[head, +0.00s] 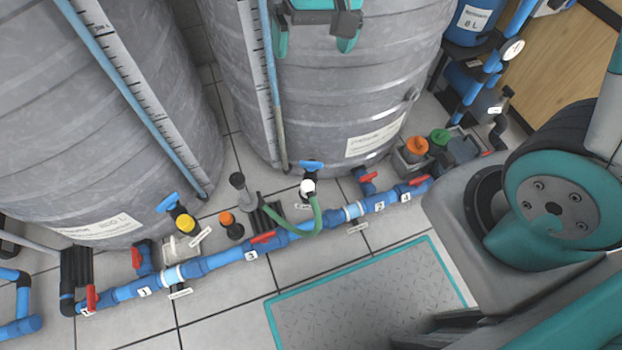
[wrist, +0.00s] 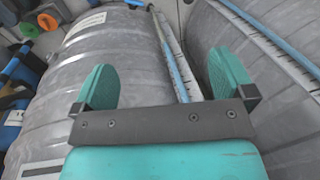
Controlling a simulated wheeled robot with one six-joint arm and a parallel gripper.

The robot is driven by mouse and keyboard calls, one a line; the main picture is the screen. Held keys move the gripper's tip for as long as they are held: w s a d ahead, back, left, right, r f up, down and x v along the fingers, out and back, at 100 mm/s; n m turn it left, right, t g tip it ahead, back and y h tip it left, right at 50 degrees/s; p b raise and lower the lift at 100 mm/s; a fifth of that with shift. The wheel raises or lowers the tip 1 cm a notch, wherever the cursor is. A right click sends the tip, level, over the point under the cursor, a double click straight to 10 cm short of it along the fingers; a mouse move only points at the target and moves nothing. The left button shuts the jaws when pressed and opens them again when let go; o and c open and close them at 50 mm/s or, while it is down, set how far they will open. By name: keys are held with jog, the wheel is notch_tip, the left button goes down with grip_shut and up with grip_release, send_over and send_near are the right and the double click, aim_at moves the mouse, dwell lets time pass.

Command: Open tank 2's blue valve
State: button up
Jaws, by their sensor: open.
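Two large grey ribbed tanks stand side by side: the left tank (head: 90,130) and the right tank (head: 330,110). A blue valve handle (head: 312,166) sits low at the front of the right tank, above a white fitting with a green hose. Another blue valve handle (head: 168,202) sits low by the left tank. Which tank is numbered 2 cannot be read. My gripper (head: 316,38) is open and empty, high in front of the right tank and well above its valve.
A blue pipe (head: 210,262) with several red-handled valves runs along the floor before the tanks. Orange (head: 417,145) and green (head: 439,137) caps stand right of the right tank. A metal floor plate (head: 370,300) lies clear in front.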

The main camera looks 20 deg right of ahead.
aim_at(311, 162)
jog(key=w+d+f+m+b, duration=0.1)
jog(key=w+f+b, duration=0.2)
jog(key=f+b, duration=0.6)
jog(key=w+d+f+m+h+b, duration=0.1)
jog(key=f+b, duration=0.8)
jog(key=f, duration=1.5)
jog(key=w+d+f+m+h+b, duration=0.1)
jog(key=w+f+m+b, duration=0.2)
jog(key=f+b, duration=0.7)
jog(key=shift+w+f, duration=0.35)
jog(key=shift+f, duration=0.9)
jog(key=shift+w+f, duration=0.3)
jog(key=shift+f, duration=0.9)
jog(key=shift+w+f, duration=0.35)
jog(key=shift+f, duration=0.9)
jog(key=c, duration=0.8)
